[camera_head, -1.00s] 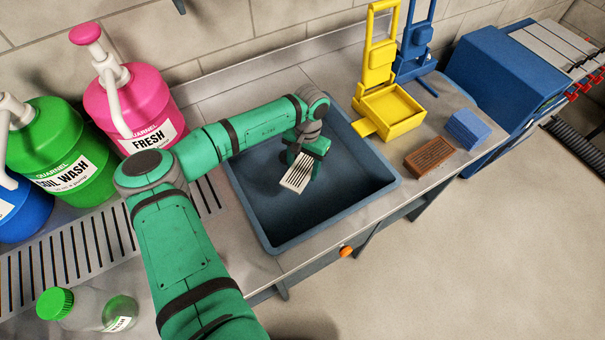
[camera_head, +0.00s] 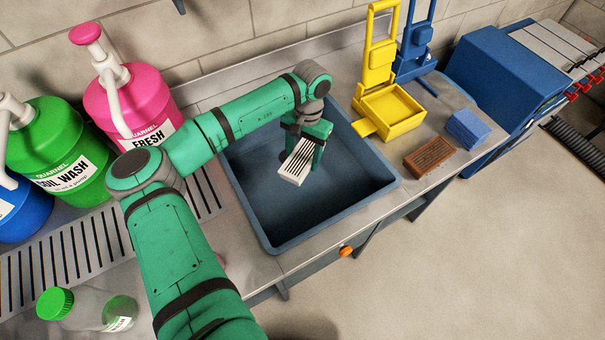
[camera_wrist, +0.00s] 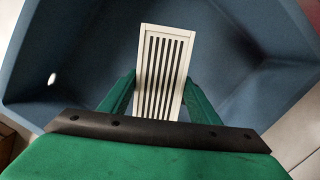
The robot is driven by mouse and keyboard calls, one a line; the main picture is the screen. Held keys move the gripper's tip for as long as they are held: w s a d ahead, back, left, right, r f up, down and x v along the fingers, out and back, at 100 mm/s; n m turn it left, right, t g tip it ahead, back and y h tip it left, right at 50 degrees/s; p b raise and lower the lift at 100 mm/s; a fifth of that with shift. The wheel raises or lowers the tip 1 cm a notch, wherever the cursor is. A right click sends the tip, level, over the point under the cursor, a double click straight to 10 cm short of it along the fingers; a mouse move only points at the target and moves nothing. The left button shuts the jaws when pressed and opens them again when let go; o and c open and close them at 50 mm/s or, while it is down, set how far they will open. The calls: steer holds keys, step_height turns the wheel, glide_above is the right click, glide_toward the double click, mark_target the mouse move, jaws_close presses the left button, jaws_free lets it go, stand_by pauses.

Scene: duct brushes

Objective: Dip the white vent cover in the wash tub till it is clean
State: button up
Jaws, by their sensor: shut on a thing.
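The white vent cover (camera_head: 296,163) is a slatted rectangle with dark slots. My gripper (camera_head: 306,150) is shut on it, with a green finger on each side of it in the wrist view (camera_wrist: 160,92). The cover looks white, with no clear dirt on the face that shows (camera_wrist: 162,70). The blue-grey wash tub (camera_head: 262,222) lies below, set in the metal counter. The gripper and cover are over the tub's inside, apart from its walls. I cannot make out the water level in the tub.
A yellow press (camera_head: 392,112) stands right behind the tub, its tab by the rim. A brown brush block (camera_head: 430,157) and a blue block (camera_head: 467,130) lie to the right. Pink (camera_head: 130,105) and green (camera_head: 55,150) jugs stand left. A clear bottle (camera_head: 88,308) lies front left.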

mark_target(303, 157)
steer(key=shift+r, duration=3.4)
step_height(303, 157, up, 4)
stand_by(0.3)
